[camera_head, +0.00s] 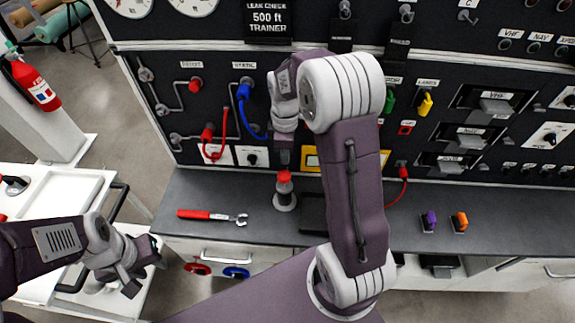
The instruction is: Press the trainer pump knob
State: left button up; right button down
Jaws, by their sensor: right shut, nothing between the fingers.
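A pump with a red knob (284,177) on a grey cylindrical body (284,199) stands upright on the dark counter in the head view, below the panel; I take it as the trainer pump. My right gripper (283,158) points down just above the red knob, shut and empty. Whether its tips touch the knob I cannot tell. My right arm covers part of the counter and panel to the right of the pump. My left gripper (144,270) is at the lower left, over the floor and white cart area, open and empty.
A red-handled wrench (212,215) lies on the counter left of the pump. The black panel (225,130) behind carries hoses, valves and switches. Purple (429,220) and orange (460,221) items sit on the counter at right. A white cart (70,195) stands at left.

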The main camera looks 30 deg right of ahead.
pick_arm(q)
jog(key=shift+w+a, duration=0.1)
jog(key=shift+w, duration=0.05)
pick_arm(e)
notch_tip(320, 180, up, 4)
jog(key=shift+w+a, duration=0.1)
jog(key=shift+w, duration=0.05)
pick_arm(q)
jog(key=shift+a, duration=0.1)
pick_arm(e)
jog(key=shift+w, duration=0.1)
dwell(1.0)
